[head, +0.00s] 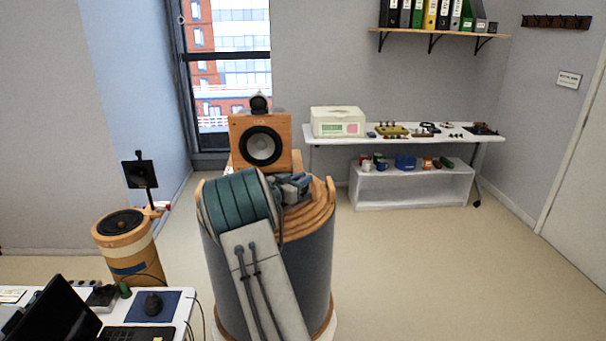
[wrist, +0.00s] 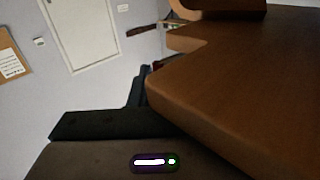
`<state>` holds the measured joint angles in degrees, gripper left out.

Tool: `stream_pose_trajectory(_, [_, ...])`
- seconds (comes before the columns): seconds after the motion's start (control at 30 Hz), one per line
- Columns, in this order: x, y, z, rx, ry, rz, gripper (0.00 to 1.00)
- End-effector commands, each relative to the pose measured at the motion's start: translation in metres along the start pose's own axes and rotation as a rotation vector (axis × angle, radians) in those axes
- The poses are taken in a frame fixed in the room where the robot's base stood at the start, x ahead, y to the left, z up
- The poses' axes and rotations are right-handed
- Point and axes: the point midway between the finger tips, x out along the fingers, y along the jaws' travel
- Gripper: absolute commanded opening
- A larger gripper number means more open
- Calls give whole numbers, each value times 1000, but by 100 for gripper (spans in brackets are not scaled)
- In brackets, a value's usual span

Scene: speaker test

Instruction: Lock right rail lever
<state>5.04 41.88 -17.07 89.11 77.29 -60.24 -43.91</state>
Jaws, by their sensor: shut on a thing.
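A wooden speaker (head: 261,142) with a round black cone stands at the far side of a round pedestal, whose stepped wooden top (head: 318,212) shows beside my arm. My gripper (head: 296,187) is low over this top, just right of and below the speaker. In the wrist view my gripper's dark finger (wrist: 115,124) lies close to a large brown wooden part (wrist: 245,95) that fills the right side. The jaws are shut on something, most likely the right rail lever. The lever itself is hidden behind the gripper and wood, so its position cannot be told.
A drum-shaped wooden speaker (head: 125,245) stands to the left. A white desk (head: 185,320) with a laptop (head: 52,312) is at the front left. A white table (head: 480,138) with small parts stands at the back right. The floor (head: 440,270) on the right is clear.

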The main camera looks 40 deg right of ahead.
Motion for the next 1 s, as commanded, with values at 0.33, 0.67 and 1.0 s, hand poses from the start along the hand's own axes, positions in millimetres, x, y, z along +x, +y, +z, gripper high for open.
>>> stream_pose_trajectory(0.33, [0,-1,-1,2,3,14,0])
stream_pose_trajectory(0.67, [0,0,-1,2,2,13,34])
stream_pose_trajectory(1.0, [-15,-1,2,2,1,12,34])
